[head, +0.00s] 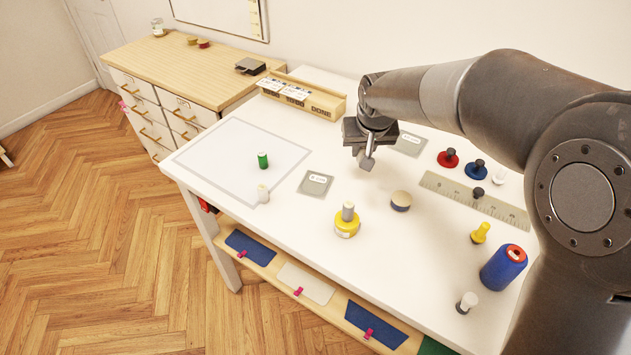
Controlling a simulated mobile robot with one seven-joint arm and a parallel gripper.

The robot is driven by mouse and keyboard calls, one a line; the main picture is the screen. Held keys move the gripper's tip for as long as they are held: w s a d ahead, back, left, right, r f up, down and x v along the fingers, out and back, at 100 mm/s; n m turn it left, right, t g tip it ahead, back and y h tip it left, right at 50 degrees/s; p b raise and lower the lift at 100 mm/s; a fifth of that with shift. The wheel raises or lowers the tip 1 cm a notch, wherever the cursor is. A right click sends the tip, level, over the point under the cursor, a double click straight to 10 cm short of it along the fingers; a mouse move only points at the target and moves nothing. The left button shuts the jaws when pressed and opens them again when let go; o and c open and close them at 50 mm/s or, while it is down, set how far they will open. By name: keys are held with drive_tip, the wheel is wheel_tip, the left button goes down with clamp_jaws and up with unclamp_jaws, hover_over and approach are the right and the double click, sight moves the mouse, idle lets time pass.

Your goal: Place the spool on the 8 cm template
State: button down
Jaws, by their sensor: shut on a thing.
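My gripper (366,160) is above the back middle of the white table, pointing down. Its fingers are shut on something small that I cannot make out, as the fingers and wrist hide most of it. A grey square template (314,190) with a white label lies flat to the gripper's lower left. A second grey labelled template (413,151) lies just right of the gripper, partly behind the arm. The labels are too small to read with certainty.
A yellow-based item (347,224) and a round tin (401,201) stand mid-table. A ruler (448,190), a large blue thread cone (503,267) and several small pieces occupy the right. A wooden box (332,104) stands at the back. A pale sheet (225,140) lies at the left.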

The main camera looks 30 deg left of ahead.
drive_tip(key=s+a+f, duration=0.1)
drive_tip(key=a+f, duration=0.1)
drive_tip(key=a, duration=0.1)
drive_tip(key=s+a+f, duration=0.1)
drive_tip(key=a+f, duration=0.1)
drive_tip(key=a, duration=0.2)
drive_tip(key=s+a+f, duration=0.1)
drive_tip(key=a+f, duration=0.2)
drive_tip(key=shift+s+a, duration=0.2)
drive_tip(key=shift+a, duration=0.15)
drive_tip(key=shift+f, duration=2)
drive_tip(key=c, duration=1.3)
unclamp_jaws()
drive_tip(key=shift+f, duration=0.1)
drive_tip(key=shift+o, duration=0.2)
drive_tip(key=v, duration=1.2)
drive_tip(key=shift+a, duration=0.1)
